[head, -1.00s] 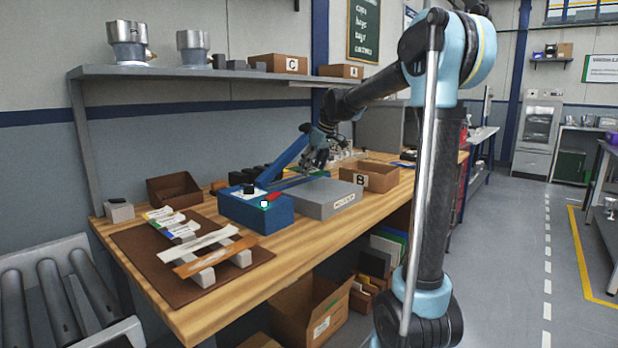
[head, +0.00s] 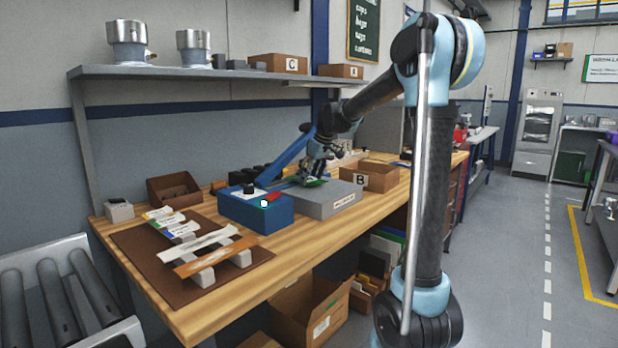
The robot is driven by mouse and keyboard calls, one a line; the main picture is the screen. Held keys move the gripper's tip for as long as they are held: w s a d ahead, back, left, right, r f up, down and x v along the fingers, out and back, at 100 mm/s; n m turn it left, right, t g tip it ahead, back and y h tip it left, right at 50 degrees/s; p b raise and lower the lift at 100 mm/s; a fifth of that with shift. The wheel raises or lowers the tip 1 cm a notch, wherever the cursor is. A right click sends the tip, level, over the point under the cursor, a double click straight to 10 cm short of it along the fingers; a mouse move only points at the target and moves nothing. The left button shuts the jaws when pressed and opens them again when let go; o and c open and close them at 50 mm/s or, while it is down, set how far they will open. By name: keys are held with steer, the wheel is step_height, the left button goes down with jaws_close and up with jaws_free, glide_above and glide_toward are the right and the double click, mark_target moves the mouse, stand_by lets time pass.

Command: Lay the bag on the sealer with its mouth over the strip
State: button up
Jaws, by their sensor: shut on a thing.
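The sealer's blue body (head: 250,212) stands on the wooden bench, with a dark knob, a red part and a small pale light on top. Its blue arm (head: 293,158) is raised and slants up to the right. A grey block (head: 335,206) with a label adjoins it on the right. My gripper (head: 312,177) is low over the back of the grey block, shut on a small green-edged bag (head: 318,183). Only a sliver of the bag shows. The strip and the bag's mouth are too small or hidden to make out, and I cannot tell whether the bag touches the block.
A brown mat (head: 150,272) with strips and pouches lies at the bench's front left. Box B (head: 368,178) stands behind and right of the grey block. A shelf (head: 200,72) with metal housings and boxes runs above the bench. An open carton (head: 310,310) is below.

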steer(key=shift+f, duration=0.15)
steer(key=o, duration=1.1)
steer(key=v, duration=1.3)
steer(key=s+d+f+m+h, duration=0.1)
steer(key=s+d+f+m, duration=0.1)
steer(key=s+d+f, duration=0.35)
steer(key=s+d+f+m, duration=0.1)
steer(key=s+d+f, duration=0.2)
steer(key=s, duration=0.5)
steer(key=s+d+f+m+h, duration=0.1)
steer(key=s+d+f+m, duration=0.1)
steer(key=s+d+f, duration=0.35)
steer(key=s+d+f+m, duration=0.1)
steer(key=s+d+f, duration=0.1)
steer(key=s+f, duration=0.3)
steer(key=s+d+f+m+h, duration=0.1)
steer(key=s+d+f+m, duration=0.1)
steer(key=s+f, duration=0.4)
steer(key=s+d+f+m, duration=0.1)
steer(key=s+f+m, duration=0.1)
steer(key=s+f, duration=0.3)
steer(key=shift+s+d+f+h, duration=0.15)
steer(key=shift+s+d, duration=0.05)
steer(key=shift+s, duration=0.55)
steer(key=shift+s+d+f+h, duration=0.1)
steer(key=shift+s+d+h, duration=0.1)
steer(key=shift+s, duration=0.5)
